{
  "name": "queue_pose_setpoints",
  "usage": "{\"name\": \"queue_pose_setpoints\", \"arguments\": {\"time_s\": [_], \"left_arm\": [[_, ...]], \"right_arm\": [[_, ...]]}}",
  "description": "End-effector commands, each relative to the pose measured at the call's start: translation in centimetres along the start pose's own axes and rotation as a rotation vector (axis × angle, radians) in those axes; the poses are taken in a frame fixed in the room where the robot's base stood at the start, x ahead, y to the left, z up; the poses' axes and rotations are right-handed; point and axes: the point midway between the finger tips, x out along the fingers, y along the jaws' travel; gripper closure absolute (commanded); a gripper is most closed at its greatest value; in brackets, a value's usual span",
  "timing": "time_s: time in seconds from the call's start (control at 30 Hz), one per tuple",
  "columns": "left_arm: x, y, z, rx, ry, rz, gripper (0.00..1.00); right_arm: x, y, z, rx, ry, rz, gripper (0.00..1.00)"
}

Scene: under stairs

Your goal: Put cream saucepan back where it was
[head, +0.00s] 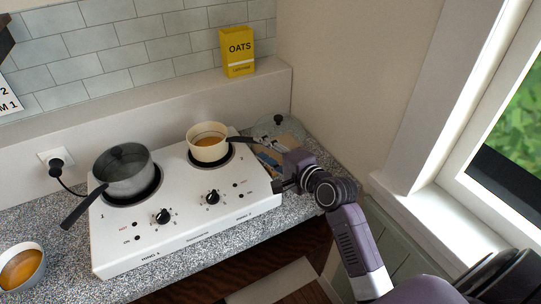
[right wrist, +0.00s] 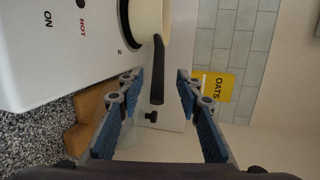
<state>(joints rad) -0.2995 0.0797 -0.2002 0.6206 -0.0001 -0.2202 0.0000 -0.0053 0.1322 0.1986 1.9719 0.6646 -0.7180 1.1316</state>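The cream saucepan (head: 193,146) with orange-brown contents stands upright on the right ring (head: 228,160) of the white two-ring hob (head: 180,225). Its black handle (head: 239,139) points right, toward my right gripper (head: 283,187). In the right wrist view my right gripper (right wrist: 159,76) is open. The saucepan's handle (right wrist: 157,85) shows in the gap between its fingers, with space on both sides; how deep it lies between them I cannot tell. Part of the cream pan wall (right wrist: 146,20) shows at the top there. My left gripper is not in view.
A grey saucepan (head: 124,179) stands on the left ring, its handle toward the front left. A glass lid with a black knob (head: 278,119) and a wooden board (right wrist: 90,104) lie right of the hob. A yellow oats box (head: 238,58) stands on the ledge. A bowl (head: 38,278) sits front left.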

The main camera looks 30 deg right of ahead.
Motion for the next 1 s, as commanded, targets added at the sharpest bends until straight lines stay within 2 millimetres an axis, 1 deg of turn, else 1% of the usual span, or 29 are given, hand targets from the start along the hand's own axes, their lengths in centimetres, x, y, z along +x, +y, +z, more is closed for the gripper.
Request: {"name": "queue_pose_setpoints", "arguments": {"time_s": [0.03,0.1,0.2,0.3,1.0], "left_arm": [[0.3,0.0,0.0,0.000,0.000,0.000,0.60],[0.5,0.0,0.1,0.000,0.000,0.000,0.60],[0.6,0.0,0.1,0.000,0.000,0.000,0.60],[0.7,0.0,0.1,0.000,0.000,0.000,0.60],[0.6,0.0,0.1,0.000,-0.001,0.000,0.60]], "right_arm": [[-0.8,0.2,0.0,-0.001,0.000,0.001,0.67],[-1.8,0.2,0.0,0.000,0.000,0.000,0.67],[-2.7,0.1,0.0,0.000,-0.001,0.000,0.67],[-3.2,0.1,0.0,0.000,-0.001,0.001,0.67],[-3.3,0.0,0.0,0.000,-0.001,0.000,0.67]]}}
